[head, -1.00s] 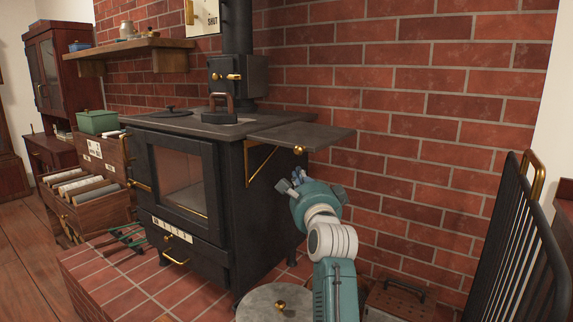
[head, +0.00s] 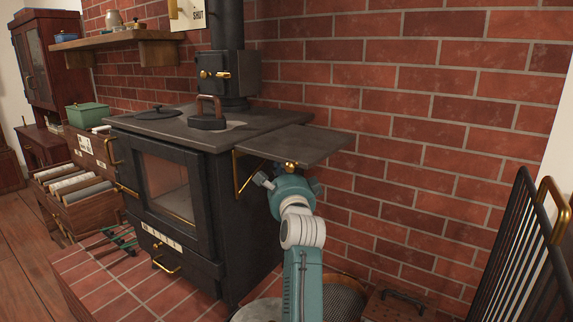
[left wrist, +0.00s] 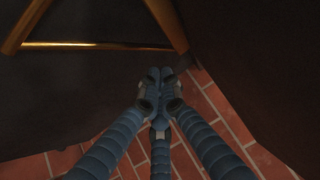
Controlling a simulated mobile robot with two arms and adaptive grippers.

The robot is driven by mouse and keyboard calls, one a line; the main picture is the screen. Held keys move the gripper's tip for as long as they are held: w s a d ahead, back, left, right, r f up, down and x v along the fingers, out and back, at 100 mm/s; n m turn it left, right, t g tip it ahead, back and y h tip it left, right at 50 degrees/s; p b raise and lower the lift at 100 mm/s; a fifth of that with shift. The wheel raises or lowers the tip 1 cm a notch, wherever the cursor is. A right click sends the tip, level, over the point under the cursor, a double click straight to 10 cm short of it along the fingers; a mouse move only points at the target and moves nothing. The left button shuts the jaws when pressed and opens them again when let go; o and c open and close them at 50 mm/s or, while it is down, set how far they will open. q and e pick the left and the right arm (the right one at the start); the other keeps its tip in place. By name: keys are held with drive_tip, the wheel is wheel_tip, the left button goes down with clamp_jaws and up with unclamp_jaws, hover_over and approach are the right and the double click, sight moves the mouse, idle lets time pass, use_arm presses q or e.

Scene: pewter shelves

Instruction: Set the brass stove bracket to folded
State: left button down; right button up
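The brass stove bracket (head: 244,173) is a triangular brace on the right side of the black stove. It stands out under the flat dark side shelf (head: 300,144), which is level. In the left wrist view, brass bars of the bracket (left wrist: 95,46) cross the upper left. My left gripper (head: 290,186) is below the shelf, just right of the bracket. In the left wrist view, its blue fingers (left wrist: 160,76) come together at the tips, with nothing seen between them. They appear apart from the brass bars. My right gripper is in neither view.
A brass knob (head: 290,166) is at the shelf's edge, just above my left gripper. The stove (head: 190,130) stands on a tiled hearth (head: 90,268) against a brick wall. A black fire screen (head: 520,245) is at the far right. A lidded crate (head: 398,304) sits low on the right.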

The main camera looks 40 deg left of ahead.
sight(259, 167)
use_arm(q)
drive_tip(key=shift+s+a+r+p, duration=0.15)
drive_tip(key=shift+a+p, duration=0.05)
drive_tip(key=shift+a, duration=0.35)
drive_tip(key=shift+s+a+r+p, duration=0.1)
drive_tip(key=shift+s+a+p, duration=0.1)
drive_tip(key=shift+a, duration=0.3)
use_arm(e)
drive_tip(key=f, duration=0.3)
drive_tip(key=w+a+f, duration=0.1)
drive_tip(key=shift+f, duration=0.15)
use_arm(q)
drive_tip(key=shift+w, duration=0.1)
drive_tip(key=shift+w+a, duration=0.3)
drive_tip(key=shift+a, duration=0.5)
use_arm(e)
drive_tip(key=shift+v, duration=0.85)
use_arm(q)
drive_tip(key=shift+d+f+b, duration=0.1)
drive_tip(key=shift+d+b, duration=0.05)
drive_tip(key=shift+b, duration=0.2)
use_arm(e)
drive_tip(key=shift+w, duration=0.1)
